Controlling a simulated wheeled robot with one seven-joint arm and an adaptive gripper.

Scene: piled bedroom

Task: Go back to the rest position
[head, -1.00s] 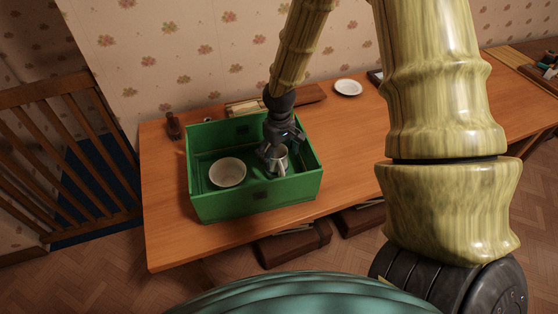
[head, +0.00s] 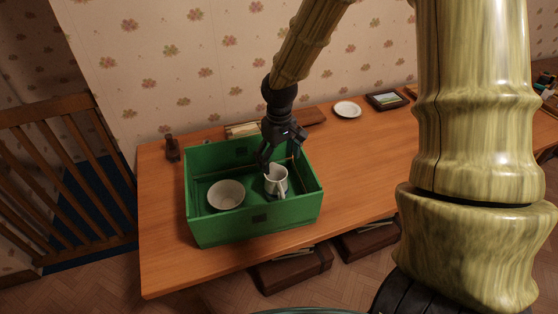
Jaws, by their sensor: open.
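My gripper (head: 279,163) is open and points down over the back part of the green crate (head: 225,232) in the head view. Its fingers are just above and behind a white mug or pitcher (head: 276,181), which stands inside the crate on the right. One finger overlaps the mug's rim in the picture; I cannot tell whether they touch. A white bowl (head: 226,195) sits inside the crate on the left.
The crate stands on a wooden table (head: 350,180). A white plate (head: 347,109), a picture frame (head: 386,100), a dark brown object (head: 172,149) and a book (head: 243,130) lie toward the wall. A wooden railing (head: 60,160) is at left. The table right of the crate is clear.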

